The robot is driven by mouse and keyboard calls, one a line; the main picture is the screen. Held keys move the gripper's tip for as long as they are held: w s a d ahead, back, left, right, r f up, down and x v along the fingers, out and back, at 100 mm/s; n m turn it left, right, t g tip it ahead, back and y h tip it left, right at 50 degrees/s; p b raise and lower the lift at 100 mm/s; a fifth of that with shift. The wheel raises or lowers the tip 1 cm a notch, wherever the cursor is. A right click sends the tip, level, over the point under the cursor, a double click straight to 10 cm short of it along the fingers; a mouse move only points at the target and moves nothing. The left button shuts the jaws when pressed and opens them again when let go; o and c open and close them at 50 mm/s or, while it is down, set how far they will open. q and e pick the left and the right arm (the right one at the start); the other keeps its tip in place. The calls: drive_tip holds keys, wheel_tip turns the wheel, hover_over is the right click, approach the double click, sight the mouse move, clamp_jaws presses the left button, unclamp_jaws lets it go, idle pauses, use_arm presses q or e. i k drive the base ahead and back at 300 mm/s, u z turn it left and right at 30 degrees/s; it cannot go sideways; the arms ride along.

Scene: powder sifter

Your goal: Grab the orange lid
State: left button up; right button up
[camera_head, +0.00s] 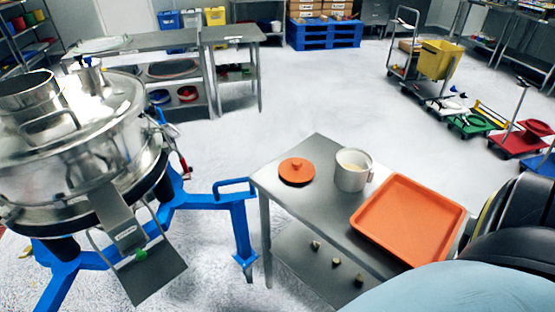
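The orange lid (297,171) is a round disc with a small knob on top. It lies flat on the left far part of the steel table (318,205), apart from the cup. No gripper is near it. Neither of my grippers shows in the head view. A dark, rounded shape and a pale blue rounded shape fill the lower right corner, and no fingers can be made out there.
A white cup (352,170) stands right of the lid, and an orange tray (408,217) lies further right on the table. A steel sifter (75,150) on a blue frame (190,207) stands at left. Open floor (310,90) lies behind the table.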

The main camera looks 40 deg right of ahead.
sight(296, 170)
drive_tip(key=i, duration=0.85)
drive_tip(key=z, duration=0.35)
